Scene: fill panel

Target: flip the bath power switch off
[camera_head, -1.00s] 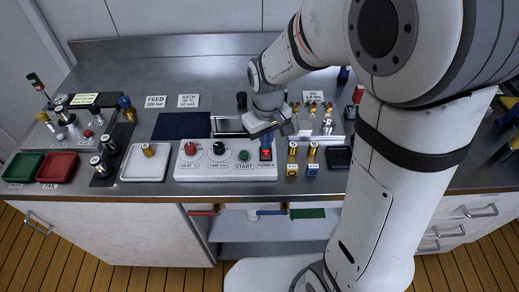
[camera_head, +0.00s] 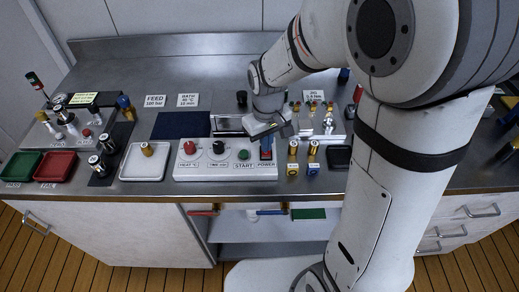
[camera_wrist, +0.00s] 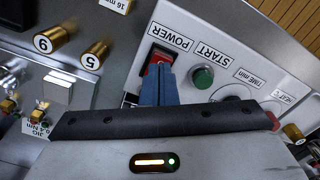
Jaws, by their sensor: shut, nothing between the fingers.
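The bath power switch (camera_head: 266,156) is a red rocker in a dark frame at the right end of the white bath control panel (camera_head: 215,174), above the POWER label. It also shows in the wrist view (camera_wrist: 151,60), partly hidden by my fingers. My gripper (camera_head: 266,145) is shut and empty, with its blue fingers together. In the wrist view the fingertips (camera_wrist: 160,72) overlap the red rocker at its edge. I cannot tell whether they touch it or hover just over it.
The green START button (camera_head: 243,155), black time knob (camera_head: 219,147) and red heat knob (camera_head: 190,147) sit left of the switch. Brass-topped cylinders (camera_head: 293,150) stand close to its right. A dark blue mat (camera_head: 181,125) lies behind the panel.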

